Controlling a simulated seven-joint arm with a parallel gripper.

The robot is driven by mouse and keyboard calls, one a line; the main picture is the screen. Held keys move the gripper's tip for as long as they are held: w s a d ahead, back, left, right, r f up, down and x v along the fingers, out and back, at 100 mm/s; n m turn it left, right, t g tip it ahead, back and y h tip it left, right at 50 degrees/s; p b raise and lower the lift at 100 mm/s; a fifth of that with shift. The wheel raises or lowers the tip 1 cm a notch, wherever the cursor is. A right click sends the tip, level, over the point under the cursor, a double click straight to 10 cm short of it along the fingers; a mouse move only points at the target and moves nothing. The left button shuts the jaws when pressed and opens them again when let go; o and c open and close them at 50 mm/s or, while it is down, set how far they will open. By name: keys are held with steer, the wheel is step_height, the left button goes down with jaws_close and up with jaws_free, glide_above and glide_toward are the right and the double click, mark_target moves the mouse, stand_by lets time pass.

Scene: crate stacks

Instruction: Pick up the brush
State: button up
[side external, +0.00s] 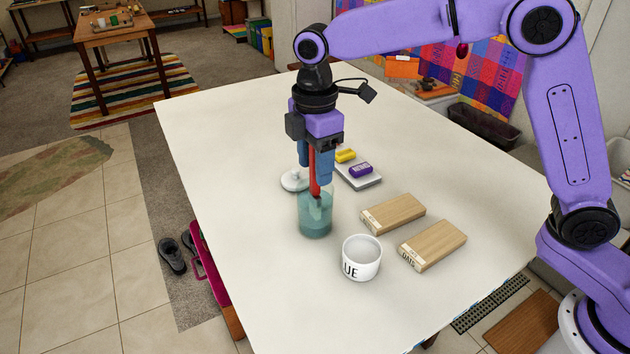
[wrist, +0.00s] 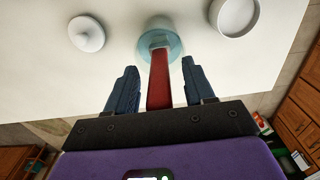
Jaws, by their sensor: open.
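The brush (side external: 314,184) has a red handle and stands head down in a clear jar (side external: 316,224) with teal liquid. Its head is inside the jar, blurred by the glass. My gripper (side external: 315,165) is above the jar, pointing down, with its blue fingers open on either side of the upper handle. In the wrist view the red handle (wrist: 160,80) lies between the two fingers, with a visible gap to each. The jar (wrist: 172,47) shows just beyond the fingertips.
A white mug (side external: 361,264) and two wooden blocks (side external: 393,214) (side external: 432,246) stand right of the jar. A round white lid (side external: 293,181) lies behind it at left. A grey tray (side external: 367,184) holds a yellow and a purple piece. The table's left side is clear.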

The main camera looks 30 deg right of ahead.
steer(key=shift+f, duration=0.75)
jaws_close()
steer(key=shift+r, duration=0.1)
step_height(320, 180, up, 10)
